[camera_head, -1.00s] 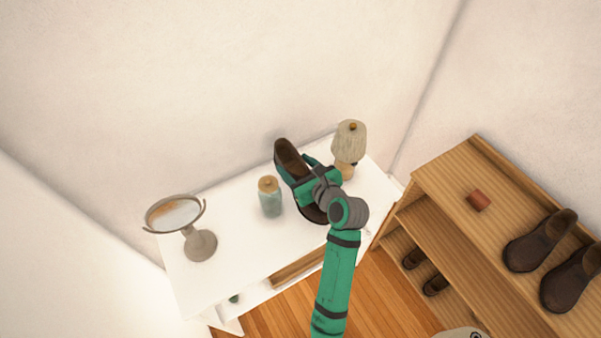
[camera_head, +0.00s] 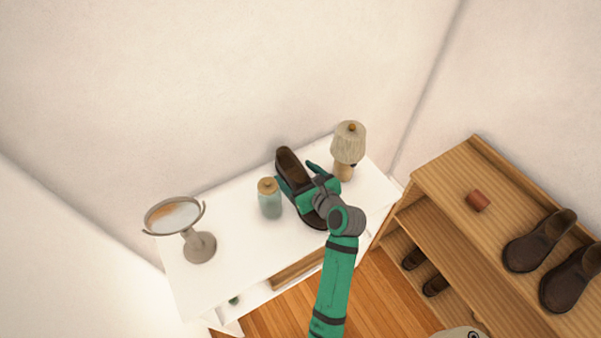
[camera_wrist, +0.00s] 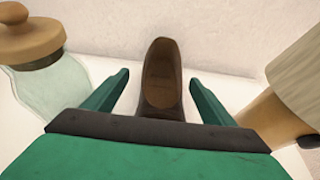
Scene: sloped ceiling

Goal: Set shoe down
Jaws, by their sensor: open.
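A dark brown shoe (camera_head: 291,169) is on the white table (camera_head: 240,236), its heel end towards the back wall and its other end partly hidden under my gripper. My gripper (camera_head: 297,176) is open above the shoe, with one green finger on each side. In the wrist view the shoe (camera_wrist: 161,80) lies between the two spread fingers of my gripper (camera_wrist: 158,92), with a visible gap on each side. The shoe's front part is hidden there by the gripper body.
A glass jar with a wooden lid (camera_head: 269,200) stands close left of the shoe, and a lamp (camera_head: 348,145) close right. A round mirror on a stand (camera_head: 190,225) is at the table's left. A wooden shelf (camera_head: 440,240) with other shoes stands to the right.

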